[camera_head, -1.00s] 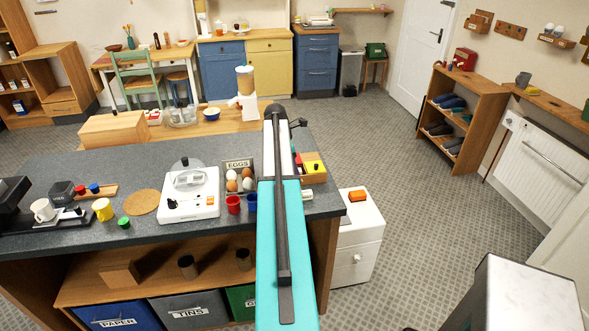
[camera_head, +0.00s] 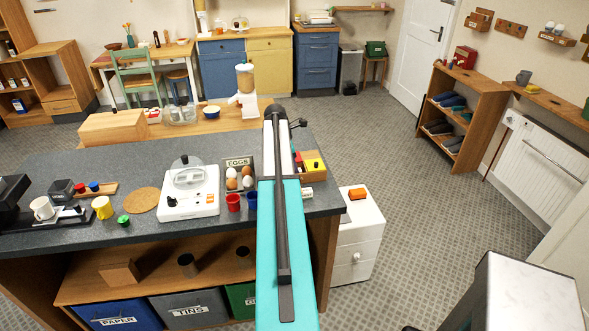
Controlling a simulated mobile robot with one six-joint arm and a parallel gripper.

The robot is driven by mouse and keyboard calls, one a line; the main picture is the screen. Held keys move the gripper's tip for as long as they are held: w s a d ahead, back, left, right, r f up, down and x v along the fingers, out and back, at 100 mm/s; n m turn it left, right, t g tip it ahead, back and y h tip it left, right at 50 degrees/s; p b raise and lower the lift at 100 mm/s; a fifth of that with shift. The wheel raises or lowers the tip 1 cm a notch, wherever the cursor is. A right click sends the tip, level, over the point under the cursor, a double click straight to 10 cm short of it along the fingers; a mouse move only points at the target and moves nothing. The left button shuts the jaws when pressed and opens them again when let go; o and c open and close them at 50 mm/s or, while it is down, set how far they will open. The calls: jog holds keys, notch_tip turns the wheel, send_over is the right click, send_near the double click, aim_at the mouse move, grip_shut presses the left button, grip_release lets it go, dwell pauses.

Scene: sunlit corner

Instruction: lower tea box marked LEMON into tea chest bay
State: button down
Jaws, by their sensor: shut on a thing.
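The wooden tea chest (camera_head: 316,181) stands on the right end of the grey counter, just right of my arm, which covers its left part. A yellow box (camera_head: 313,164), likely the tea box, sits at the chest's right side, its top still showing above the wood. Its lettering is too small to read, so I cannot tell if it says LEMON. A red box (camera_head: 299,160) shows beside it on the left. My gripper is hidden behind my own teal arm, so its fingers and its hold do not show.
Left of my arm are an egg tray (camera_head: 240,166), a red cup (camera_head: 233,203), a blue cup (camera_head: 251,201) and a white scale-like appliance (camera_head: 189,190). A white drawer unit (camera_head: 360,237) stands right of the counter. The floor beyond it is clear.

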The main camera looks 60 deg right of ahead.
jog(key=c, duration=1.5)
grip_release()
jog(key=shift+r, duration=0.1)
jog(key=shift+w+r, duration=0.25)
jog(key=shift+r, duration=0.3)
jog(key=b+v, duration=0.4)
jog(key=v, duration=0.8)
jog(key=shift+s+a+r, duration=0.15)
jog(key=shift+a+r, duration=0.05)
jog(key=shift+r, duration=0.05)
